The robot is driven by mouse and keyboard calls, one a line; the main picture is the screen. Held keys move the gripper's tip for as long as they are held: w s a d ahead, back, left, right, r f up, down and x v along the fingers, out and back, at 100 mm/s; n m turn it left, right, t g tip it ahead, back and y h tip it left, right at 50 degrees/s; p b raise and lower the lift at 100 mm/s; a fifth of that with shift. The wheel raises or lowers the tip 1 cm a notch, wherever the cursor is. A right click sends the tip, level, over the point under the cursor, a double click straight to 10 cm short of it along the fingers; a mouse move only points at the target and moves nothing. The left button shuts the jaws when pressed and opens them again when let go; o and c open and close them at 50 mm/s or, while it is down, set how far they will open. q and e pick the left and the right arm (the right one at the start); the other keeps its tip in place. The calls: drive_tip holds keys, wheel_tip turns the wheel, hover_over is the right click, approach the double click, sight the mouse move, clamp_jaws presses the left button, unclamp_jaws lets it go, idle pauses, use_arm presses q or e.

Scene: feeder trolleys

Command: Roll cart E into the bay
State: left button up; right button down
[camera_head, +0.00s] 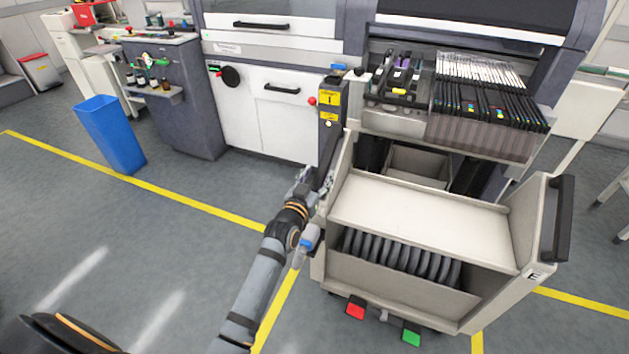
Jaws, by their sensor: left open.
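Cart E (420,210), a beige trolley with an "E" on its right side panel, stands in front of the machine's bay (415,165). Its far end is close to the bay mouth; the exact gap is hidden. A black handle (562,220) is on its right panel. A red pedal (355,309) and a green pedal (411,333) show at its near foot. My left gripper (326,172) is open at the cart's left panel, near the dark upright part there. Whether it touches the cart, I cannot tell. My right gripper is out of view.
Black feeders (490,105) sit in a bank above the bay. Dark cable loops (400,252) hang in the cart's front bin. A yellow-labelled post (330,110) stands left of the bay. A blue bin (110,135) is far left.

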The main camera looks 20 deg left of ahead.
use_arm(q)
drive_tip(key=shift+s, duration=1.55)
drive_tip(key=shift+c, duration=0.2)
